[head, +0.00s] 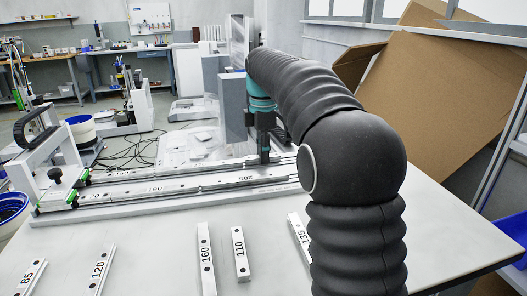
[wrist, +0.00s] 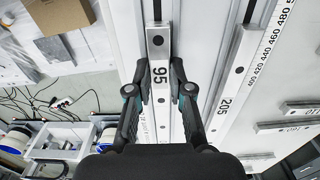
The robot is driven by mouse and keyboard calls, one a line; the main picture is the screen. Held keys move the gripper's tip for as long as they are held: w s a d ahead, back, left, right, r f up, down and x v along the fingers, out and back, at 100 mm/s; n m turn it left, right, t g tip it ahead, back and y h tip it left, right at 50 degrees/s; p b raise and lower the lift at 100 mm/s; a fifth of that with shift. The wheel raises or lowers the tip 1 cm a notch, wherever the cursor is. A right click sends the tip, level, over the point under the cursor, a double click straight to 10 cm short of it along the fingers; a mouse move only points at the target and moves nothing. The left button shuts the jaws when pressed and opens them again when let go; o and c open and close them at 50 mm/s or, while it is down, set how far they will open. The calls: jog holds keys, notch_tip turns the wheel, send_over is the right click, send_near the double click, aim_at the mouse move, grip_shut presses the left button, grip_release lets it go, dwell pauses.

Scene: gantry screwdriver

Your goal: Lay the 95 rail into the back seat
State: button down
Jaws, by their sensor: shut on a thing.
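The 95 rail (wrist: 158,70) is a pale metal bar with dark holes. In the wrist view it lies lengthwise between the fingers of my gripper (wrist: 163,92), which is shut on it. In the head view my gripper (head: 264,155) points down over the right part of the long fixture (head: 60,217), at its back row. The rail in it is too small to make out there. The back row carries a rail (head: 122,174) at left. The front row holds the 70 (head: 95,197), 190 (head: 155,188) and 205 (head: 247,178) rails. I cannot tell whether the 95 rail touches the seat.
Loose rails lie on the front table: 85 (head: 30,277), 120 (head: 100,268), 160 (head: 206,258), 110 (head: 240,254) and 135 (head: 299,238). My arm hides the fixture's right end. The table at right is clear.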

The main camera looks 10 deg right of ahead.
jog(key=shift+f, duration=0.2)
jog(key=c, duration=1)
grip_release()
jog(key=shift+o, duration=0.2)
notch_tip(320, 180, up, 12)
jog(key=shift+d, duration=0.1)
